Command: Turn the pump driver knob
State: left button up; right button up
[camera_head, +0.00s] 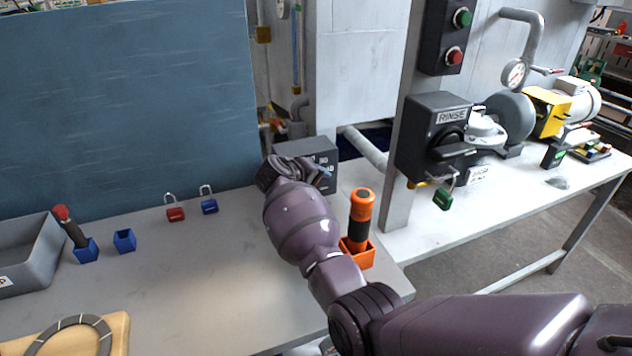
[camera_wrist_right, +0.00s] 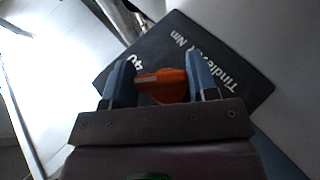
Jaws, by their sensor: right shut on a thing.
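An orange knob (camera_wrist_right: 162,86) with a pale pointer line sits on a dark box (camera_wrist_right: 205,58) with white lettering, which includes "Nm" and "40". In the right wrist view, the two blue-grey fingers of my right gripper (camera_wrist_right: 161,84) are on either side of the knob and shut on it. In the head view, the dark box (camera_head: 303,149) stands at the back of the grey table. There my right gripper (camera_head: 325,172) is in front of the box, and the knob is hidden. My left gripper is not in view.
An orange and black tool (camera_head: 360,208) stands upright in an orange holder (camera_head: 358,257), close to the right of my right arm. A red padlock (camera_head: 175,214) and a blue padlock (camera_head: 209,206) stand to the left. The left-centre tabletop is clear.

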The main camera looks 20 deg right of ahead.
jog(key=h, duration=0.1)
jog(key=n+h+b, duration=0.1)
jog(key=h, duration=0.1)
jog(key=shift+f+t+h, duration=0.2)
jog(key=shift+t+h, duration=0.1)
jog(key=shift+t, duration=0.1)
jog(key=shift+r+n+t+h+b, duration=0.1)
jog(key=shift+n+t+h+b, duration=0.4)
jog(key=shift+h, duration=0.6)
jog(key=shift+a+r, duration=0.1)
jog(key=o, duration=0.9)
jog(key=shift+o, duration=0.2)
